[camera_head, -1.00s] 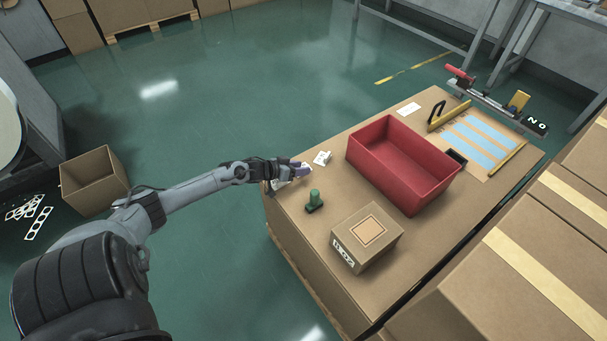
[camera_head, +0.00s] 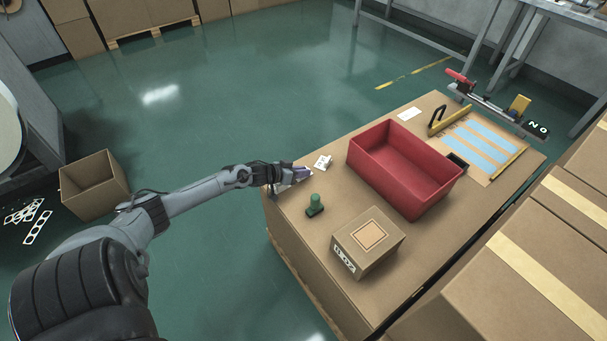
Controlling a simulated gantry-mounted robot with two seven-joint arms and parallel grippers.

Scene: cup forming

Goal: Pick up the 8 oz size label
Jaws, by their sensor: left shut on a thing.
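My left gripper (camera_head: 303,173) is low at the far left corner of the cardboard-topped work surface (camera_head: 290,229). It is shut on a small white piece, which appears to be a size label; the fingers hide most of it, and its print is too small to read. Another white label (camera_head: 322,162) lies just beyond the fingertips, with small dark marks. More white shows under the gripper at the surface edge. My right gripper is not in view.
A green stamp-like object (camera_head: 315,205) stands close to the gripper. A cardboard box (camera_head: 367,243) with a printed label sits at the front. A red bin (camera_head: 393,184) fills the middle. A white card (camera_head: 409,114) and blue strips (camera_head: 480,141) lie farther back.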

